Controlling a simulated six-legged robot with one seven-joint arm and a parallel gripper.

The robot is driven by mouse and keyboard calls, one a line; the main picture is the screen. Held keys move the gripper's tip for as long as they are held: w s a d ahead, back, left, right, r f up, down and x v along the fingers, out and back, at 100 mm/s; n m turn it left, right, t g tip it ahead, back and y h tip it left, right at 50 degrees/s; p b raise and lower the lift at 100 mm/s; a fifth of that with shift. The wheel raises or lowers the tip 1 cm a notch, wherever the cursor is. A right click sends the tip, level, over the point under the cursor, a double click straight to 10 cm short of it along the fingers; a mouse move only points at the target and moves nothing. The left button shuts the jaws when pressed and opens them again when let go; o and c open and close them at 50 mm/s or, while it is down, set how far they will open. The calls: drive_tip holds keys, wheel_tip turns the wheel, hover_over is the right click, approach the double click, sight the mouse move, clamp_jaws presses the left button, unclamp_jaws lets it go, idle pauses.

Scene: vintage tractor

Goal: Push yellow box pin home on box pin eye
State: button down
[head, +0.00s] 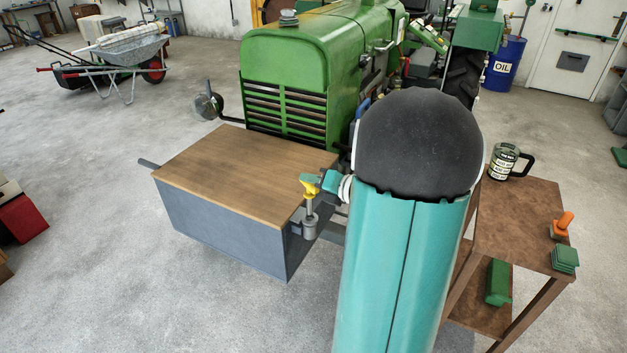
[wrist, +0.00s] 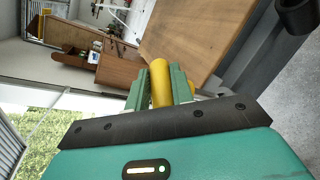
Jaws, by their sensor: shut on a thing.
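The yellow box pin (head: 309,190) has a yellow head and a grey shank pointing down. My gripper (head: 318,183) is shut on the yellow head, coming from the right. The box pin eye (head: 309,228) is a grey cylinder at the near right corner of the box. The shank stands upright over the eye and seems to meet its top; I cannot tell how deep it sits. In the wrist view the yellow head (wrist: 160,83) is between the green jaws (wrist: 160,90), and a dark round part (wrist: 295,14), seemingly the eye, shows at the upper right.
The grey box (head: 225,232) with a wooden lid (head: 235,165) is in front of the green tractor (head: 300,65). A brown table (head: 515,215) with a mug (head: 503,161) stands at the right. The floor left of the box is clear.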

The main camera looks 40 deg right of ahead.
wheel_tip(320, 180, down, 8)
idle(3.2)
drive_tip(key=c, duration=1.1)
unclamp_jaws()
drive_tip(key=shift+s, duration=0.1)
drive_tip(key=v, duration=1.3)
drive_tip(key=shift+s+r, duration=0.1)
drive_tip(key=shift+s, duration=0.2)
